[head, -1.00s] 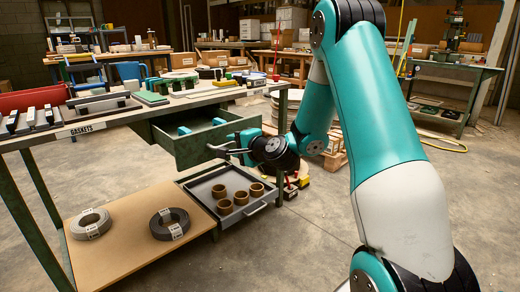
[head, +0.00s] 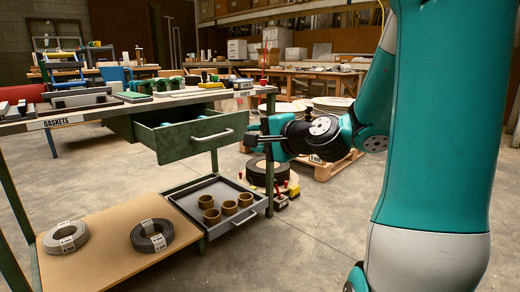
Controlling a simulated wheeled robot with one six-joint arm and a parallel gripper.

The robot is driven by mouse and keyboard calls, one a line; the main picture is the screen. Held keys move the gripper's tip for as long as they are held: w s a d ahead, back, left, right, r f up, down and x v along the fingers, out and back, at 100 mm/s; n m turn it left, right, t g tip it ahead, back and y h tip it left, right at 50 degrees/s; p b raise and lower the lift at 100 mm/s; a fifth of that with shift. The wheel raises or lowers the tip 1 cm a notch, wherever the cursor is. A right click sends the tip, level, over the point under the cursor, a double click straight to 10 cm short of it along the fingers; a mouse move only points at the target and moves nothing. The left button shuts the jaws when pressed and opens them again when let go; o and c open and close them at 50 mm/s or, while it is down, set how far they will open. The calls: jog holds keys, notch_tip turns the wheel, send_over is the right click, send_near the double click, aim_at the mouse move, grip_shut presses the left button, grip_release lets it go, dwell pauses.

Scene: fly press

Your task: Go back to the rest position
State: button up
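My gripper (head: 252,139) is at the middle of the head view, at the end of my teal arm. Its dark fingers point left toward the bench. They look small and overlap, so I cannot tell whether they are open or shut. Nothing shows held in them. They are apart from the handle (head: 213,141) of the green upper drawer (head: 178,143), a little to its right. That drawer stands pulled out under the bench top, with teal items partly visible inside.
A grey lower drawer (head: 248,220) is out, holding several brown rings (head: 230,207). Two coils (head: 66,238) lie on the lower shelf (head: 95,268). Black discs and a pallet (head: 325,168) stand behind my gripper. The floor in front is open.

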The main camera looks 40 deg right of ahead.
jog(key=shift+s, duration=0.15)
dwell(0.5)
jog(key=s+a+f+n+g+y+p, duration=0.1)
jog(key=s+a+n+g+y+p, duration=0.2)
jog(key=a+n, duration=0.5)
jog(key=s+a+f+n+g+y, duration=0.1)
jog(key=a+n+g+y, duration=0.3)
jog(key=a, duration=0.8)
jog(key=s+a+n+g+h+p, duration=0.2)
jog(key=s+a+n+g, duration=0.2)
jog(key=s+n, duration=0.25)
jog(key=s+a+n+g+h+p, duration=0.1)
jog(key=s+a+n+g, duration=0.3)
jog(key=s+n, duration=0.3)
notch_tip(320, 180, up, 38)
jog(key=s+p, duration=0.1)
jog(key=p, duration=3.7)
jog(key=shift+s+d+m+g, duration=0.25)
jog(key=shift+s+m+g, duration=0.05)
jog(key=shift+m, duration=0.15)
jog(key=shift+f, duration=0.15)
